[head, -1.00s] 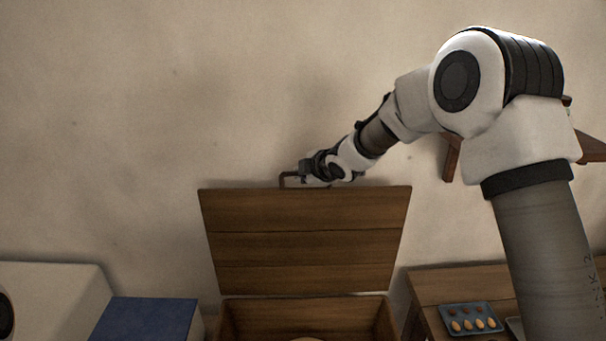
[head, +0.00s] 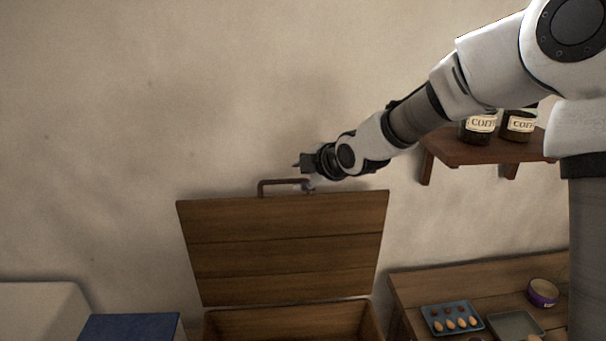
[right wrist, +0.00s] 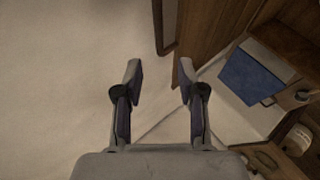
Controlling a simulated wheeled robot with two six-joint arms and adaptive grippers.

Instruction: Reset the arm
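My right gripper (head: 304,166) is at the upper edge of the raised lid, close to the lid's handle. In the right wrist view the right gripper (right wrist: 160,80) has its two fingers apart with nothing between them. The wooden lid (head: 285,250) stands open above a wooden chest (head: 290,322). Its dark handle (head: 270,183) juts up from the top edge, and also shows in the right wrist view (right wrist: 160,25). The gripper is apart from the handle in the wrist view. My left gripper is not in view.
A shelf (head: 470,150) with coffee jars (head: 480,125) is on the wall at right. A wooden table (head: 420,288) at right holds an egg tray (head: 453,318), a purple-sided bowl (head: 543,292) and a grey tray (head: 515,325). A blue box (head: 130,327) is at lower left.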

